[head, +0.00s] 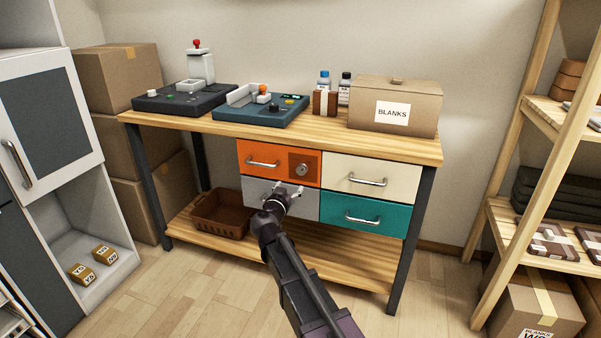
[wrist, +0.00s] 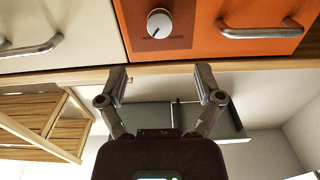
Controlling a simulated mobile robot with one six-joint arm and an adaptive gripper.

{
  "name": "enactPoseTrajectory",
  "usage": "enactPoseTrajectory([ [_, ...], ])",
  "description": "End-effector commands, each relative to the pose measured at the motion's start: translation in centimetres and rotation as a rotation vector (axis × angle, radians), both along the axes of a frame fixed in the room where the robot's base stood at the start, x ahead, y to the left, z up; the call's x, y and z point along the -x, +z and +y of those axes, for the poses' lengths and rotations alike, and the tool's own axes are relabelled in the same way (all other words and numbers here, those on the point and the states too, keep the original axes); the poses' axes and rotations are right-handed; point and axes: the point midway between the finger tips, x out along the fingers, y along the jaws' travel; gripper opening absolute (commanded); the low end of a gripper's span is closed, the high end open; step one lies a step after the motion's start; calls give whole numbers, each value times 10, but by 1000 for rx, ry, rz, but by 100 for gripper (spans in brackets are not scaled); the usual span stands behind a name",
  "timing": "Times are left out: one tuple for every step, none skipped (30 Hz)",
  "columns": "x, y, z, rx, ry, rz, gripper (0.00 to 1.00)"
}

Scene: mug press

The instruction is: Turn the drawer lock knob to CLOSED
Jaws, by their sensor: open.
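The drawer lock knob (head: 301,170) is a round silver dial on a darker square at the right end of the orange drawer (head: 240,152). My gripper (head: 288,187) is in front of the drawers, just below the knob in the head view. In the wrist view my gripper (wrist: 161,74) is open and empty, its fingers spread apart, lined up sideways with the knob but not touching it.
A cream drawer (head: 371,171) is to the right, a teal drawer (head: 390,222) and a grey drawer (head: 238,190) below, with protruding handles. The wooden worktop (head: 330,141) overhangs above. A brown basket (head: 221,215) stands on the lower shelf. Open floor lies in front.

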Motion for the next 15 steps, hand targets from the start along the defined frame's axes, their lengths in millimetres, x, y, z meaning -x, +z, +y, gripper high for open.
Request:
enactPoseTrajectory([
  [-10,0,-1,0,-1,0,85],
  [-15,0,-2,0,-2,0,85],
  [-21,0,-4,0,-2,0,85],
  [-25,0,-5,0,-2,0,85],
  [-29,0,-6,0,-2,0,85],
  [-36,0,-7,0,-1,0,85],
  [-40,0,-8,0,-1,0,85],
  [-45,0,-10,0,-1,0,85],
  [-51,0,-11,0,-2,0,85],
  [-55,0,-12,0,-2,0,85],
  [-60,0,-13,0,-2,0,85],
  [-66,0,-14,0,-1,0,85],
  [-70,0,-16,0,-1,0,85],
  [-74,0,-17,0,-1,0,85],
  [-79,0,-18,0,-1,0,85],
])
